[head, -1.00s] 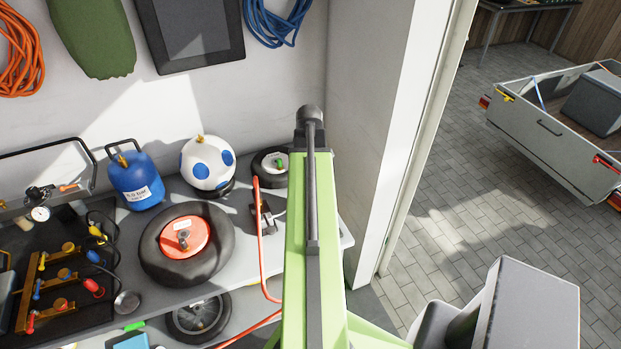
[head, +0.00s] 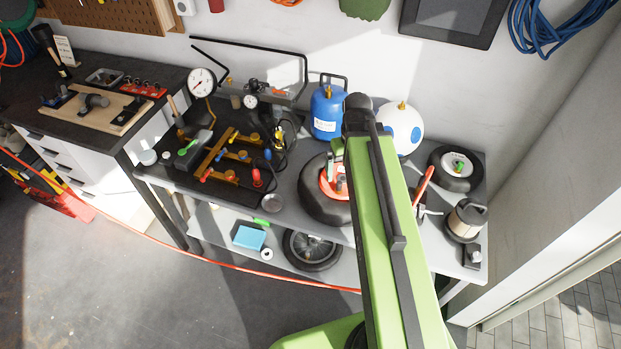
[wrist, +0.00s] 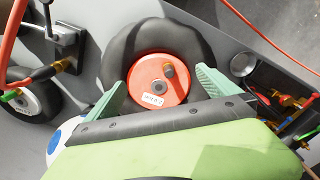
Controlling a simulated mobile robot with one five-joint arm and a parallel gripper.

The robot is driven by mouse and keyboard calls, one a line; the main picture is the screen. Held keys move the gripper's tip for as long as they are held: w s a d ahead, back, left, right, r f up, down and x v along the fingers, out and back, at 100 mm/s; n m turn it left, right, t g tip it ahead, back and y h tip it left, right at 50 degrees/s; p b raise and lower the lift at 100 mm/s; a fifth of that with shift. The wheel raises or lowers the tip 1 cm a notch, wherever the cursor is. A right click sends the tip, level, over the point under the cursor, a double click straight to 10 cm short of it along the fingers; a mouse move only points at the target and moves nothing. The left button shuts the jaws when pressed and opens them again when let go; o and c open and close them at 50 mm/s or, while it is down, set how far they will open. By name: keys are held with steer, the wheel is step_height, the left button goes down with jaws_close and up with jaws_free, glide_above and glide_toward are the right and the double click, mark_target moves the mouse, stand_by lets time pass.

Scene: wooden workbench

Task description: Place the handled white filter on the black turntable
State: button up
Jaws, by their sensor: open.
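A pale cylinder with a dark top and handle (head: 462,227), which looks like the handled filter, stands at the right end of the grey bench in the head view. I cannot pick out a black turntable for certain. My gripper (wrist: 161,78) is open and empty in the wrist view, its two green fingers apart. Between and beyond them is a red disc (wrist: 150,85) with a knob and a white label, set in a black tyre (head: 318,203). The filter does not show clearly in the wrist view. In the head view my arm hides the gripper and part of the tyre.
A valve manifold (head: 228,155) and gauges crowd the left. A red hose (head: 150,238) runs low across the front.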

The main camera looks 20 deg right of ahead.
steer(key=a, duration=1.4)
steer(key=shift+w, duration=0.2)
steer(key=shift+f, duration=0.1)
